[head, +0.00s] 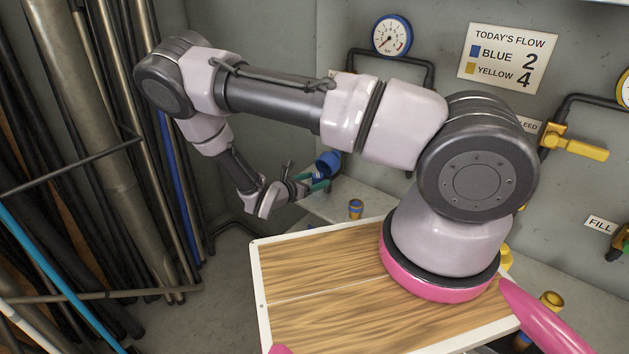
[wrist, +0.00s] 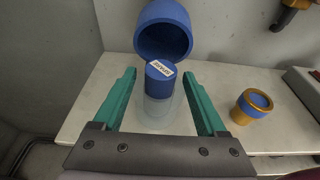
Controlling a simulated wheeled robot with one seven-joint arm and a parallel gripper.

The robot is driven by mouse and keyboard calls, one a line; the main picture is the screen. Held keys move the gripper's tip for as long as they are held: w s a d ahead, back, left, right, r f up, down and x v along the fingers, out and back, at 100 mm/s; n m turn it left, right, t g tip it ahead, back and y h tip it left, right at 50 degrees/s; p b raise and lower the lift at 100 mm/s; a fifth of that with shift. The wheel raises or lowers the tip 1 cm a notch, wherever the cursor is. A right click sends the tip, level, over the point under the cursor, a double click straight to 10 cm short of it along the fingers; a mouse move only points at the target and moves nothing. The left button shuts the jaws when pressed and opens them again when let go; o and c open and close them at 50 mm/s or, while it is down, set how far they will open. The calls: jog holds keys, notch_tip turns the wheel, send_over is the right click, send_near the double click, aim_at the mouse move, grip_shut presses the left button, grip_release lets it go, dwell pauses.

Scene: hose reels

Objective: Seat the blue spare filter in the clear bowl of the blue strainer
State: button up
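In the wrist view, the blue spare filter (wrist: 160,85), with a white SPARE label, stands between my fingers. The clear bowl (wrist: 160,112) shows as a translucent cylinder around or just below its lower part; how deep the filter sits in it I cannot tell. The blue strainer head (wrist: 163,28) hangs above and behind, its hollow underside facing me. It also shows in the head view (head: 328,162). My gripper (wrist: 159,72) is open, one teal finger on each side of the filter, with visible gaps. In the head view the gripper (head: 320,182) is small and partly hidden.
A yellow-and-blue cylinder (wrist: 250,106) stands on the pale shelf (wrist: 100,98), right of my gripper. A yellow valve handle (wrist: 297,4) is at the wall, upper right. Pipes and hoses (head: 95,150) crowd the left. A wooden-topped tray (head: 330,300) lies in front.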

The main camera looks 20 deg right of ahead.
jog(key=shift+r, duration=0.2)
jog(key=v, duration=1.2)
jog(key=s+d+r+m+g+y, duration=0.2)
jog(key=d+r+m+g+y, duration=0.2)
jog(key=r+m, duration=0.7)
jog(key=s+d+r+m+g+y, duration=0.25)
jog(key=d+r+m+g, duration=0.35)
jog(key=r, duration=1)
jog(key=s+d+r+m+t+y, duration=0.1)
jog(key=s+r+m+t+y, duration=0.2)
jog(key=s+r+m, duration=0.3)
jog(key=s+d+r+m+t+y, duration=0.1)
jog(key=s+r+m+t+y, duration=0.3)
jog(key=r, duration=1)
jog(key=shift+s+d+m+t, duration=0.3)
jog(key=shift+s+m+t, duration=0.5)
jog(key=shift+s+m, duration=0.4)
jog(key=shift+y, duration=0.25)
jog(key=shift+c, duration=0.2)
